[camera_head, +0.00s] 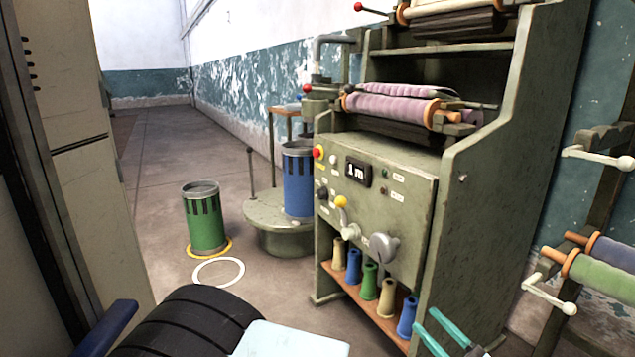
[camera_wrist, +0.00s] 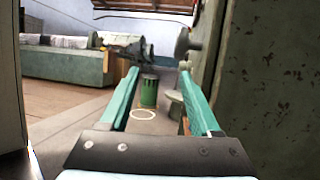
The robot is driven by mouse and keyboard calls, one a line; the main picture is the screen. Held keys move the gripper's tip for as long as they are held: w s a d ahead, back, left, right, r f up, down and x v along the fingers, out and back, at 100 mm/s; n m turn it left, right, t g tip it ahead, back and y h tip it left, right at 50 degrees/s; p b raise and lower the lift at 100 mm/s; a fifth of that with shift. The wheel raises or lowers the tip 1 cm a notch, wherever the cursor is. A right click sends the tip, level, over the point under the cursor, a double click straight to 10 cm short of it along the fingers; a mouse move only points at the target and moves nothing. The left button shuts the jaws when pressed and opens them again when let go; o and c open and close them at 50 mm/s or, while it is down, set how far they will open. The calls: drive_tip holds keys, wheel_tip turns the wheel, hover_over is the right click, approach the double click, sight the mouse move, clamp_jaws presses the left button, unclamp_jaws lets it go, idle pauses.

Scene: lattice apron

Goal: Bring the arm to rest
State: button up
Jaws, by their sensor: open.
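My gripper (camera_head: 424,320) shows at the bottom of the head view, in front of the lower right part of the green-grey machine (camera_head: 475,205). Its two teal fingers are spread apart with nothing between them. In the wrist view the open fingers (camera_wrist: 159,73) point forward, away from the camera. Between them, farther off, the green can (camera_wrist: 149,90) stands on the floor behind a white ring (camera_wrist: 144,115). Most of my arm is out of view.
The machine's front carries a knob (camera_head: 384,247), a yellow-topped lever (camera_head: 341,202) and a shelf of several spools (camera_head: 370,281). A blue can (camera_head: 298,182) stands on a round platform (camera_head: 262,217). A rack with rolls (camera_head: 600,268) is at right, a cabinet (camera_head: 85,160) at left. Floor beyond is open.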

drive_tip(key=w+a+r+n+g+h, duration=0.1)
drive_tip(key=a+r+n+g+h, duration=0.25)
drive_tip(key=a+n+g, duration=0.75)
drive_tip(key=w+a+r+n+g+h, duration=0.1)
drive_tip(key=a+r+n+g+h, duration=0.2)
drive_tip(key=a+n+g+h, duration=0.7)
drive_tip(key=s+a+r+n+t, duration=0.1)
drive_tip(key=a+r+n+t, duration=0.4)
drive_tip(key=a+r, duration=0.5)
wheel_tip(320, 180, up, 25)
drive_tip(key=p, duration=2.5)
drive_tip(key=shift+n+h, duration=0.3)
drive_tip(key=shift+h, duration=0.05)
drive_tip(key=shift+o, duration=0.3)
drive_tip(key=shift+d, duration=0.1)
